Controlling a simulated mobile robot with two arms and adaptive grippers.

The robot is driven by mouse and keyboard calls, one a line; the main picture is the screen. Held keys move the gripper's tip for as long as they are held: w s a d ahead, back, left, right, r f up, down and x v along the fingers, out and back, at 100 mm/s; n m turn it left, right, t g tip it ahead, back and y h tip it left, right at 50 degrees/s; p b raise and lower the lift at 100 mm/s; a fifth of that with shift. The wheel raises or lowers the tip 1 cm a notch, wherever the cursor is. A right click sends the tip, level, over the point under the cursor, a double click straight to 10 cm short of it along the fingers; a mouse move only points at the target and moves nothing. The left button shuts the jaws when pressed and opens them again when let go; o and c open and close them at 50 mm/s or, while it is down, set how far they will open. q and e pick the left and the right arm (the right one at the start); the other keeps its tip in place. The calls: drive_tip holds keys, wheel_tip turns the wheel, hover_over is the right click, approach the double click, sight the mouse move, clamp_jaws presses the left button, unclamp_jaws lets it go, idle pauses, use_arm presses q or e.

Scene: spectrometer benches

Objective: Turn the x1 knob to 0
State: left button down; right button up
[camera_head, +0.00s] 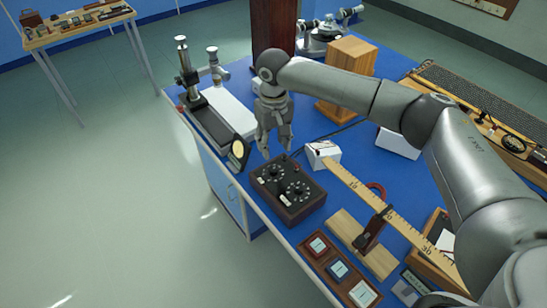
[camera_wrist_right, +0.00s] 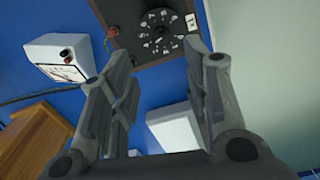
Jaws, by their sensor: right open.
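A dark box with two numbered black dials (camera_head: 290,205) stands near the bench's front edge in the head view. Its labels are too small to tell which dial is x1. Part of the box (camera_wrist_right: 125,15) and one dial (camera_wrist_right: 165,30) with white figures show at the top of the wrist view. My right gripper (camera_head: 277,150) points down just behind the box, apart from it. In the wrist view its two fingers (camera_wrist_right: 157,58) are spread with nothing between them. The left gripper is in neither view.
A small white meter (camera_head: 322,153) stands right of my fingers. A round mirror-like part (camera_head: 238,153) stands left of the box. A wooden ruler (camera_head: 385,208) and a case with small plates (camera_head: 338,268) lie to the right. A wooden block (camera_head: 347,72) stands behind.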

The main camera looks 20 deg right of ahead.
sight(274, 169)
drive_tip(key=f, duration=0.1)
drive_tip(key=s+f, duration=0.1)
drive_tip(key=shift+a+f+p, duration=0.15)
drive_tip(key=shift+f+p, duration=0.15)
drive_tip(key=shift+f, duration=0.05)
wheel_tip(274, 169, down, 3)
drive_tip(key=shift+f, duration=0.2)
wheel_tip(274, 169, down, 3)
drive_tip(key=shift+w+f+p, duration=0.1)
drive_tip(key=shift+w+p, duration=0.05)
drive_tip(key=shift+p, duration=0.25)
drive_tip(key=shift+c, duration=1.2)
drive_tip(key=c, duration=0.5)
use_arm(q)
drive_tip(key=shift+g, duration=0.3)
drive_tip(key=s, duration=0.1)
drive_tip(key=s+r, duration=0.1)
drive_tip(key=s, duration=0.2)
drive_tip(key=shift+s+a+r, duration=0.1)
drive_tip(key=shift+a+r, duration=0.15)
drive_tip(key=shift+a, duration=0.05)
use_arm(e)
clamp_jaws()
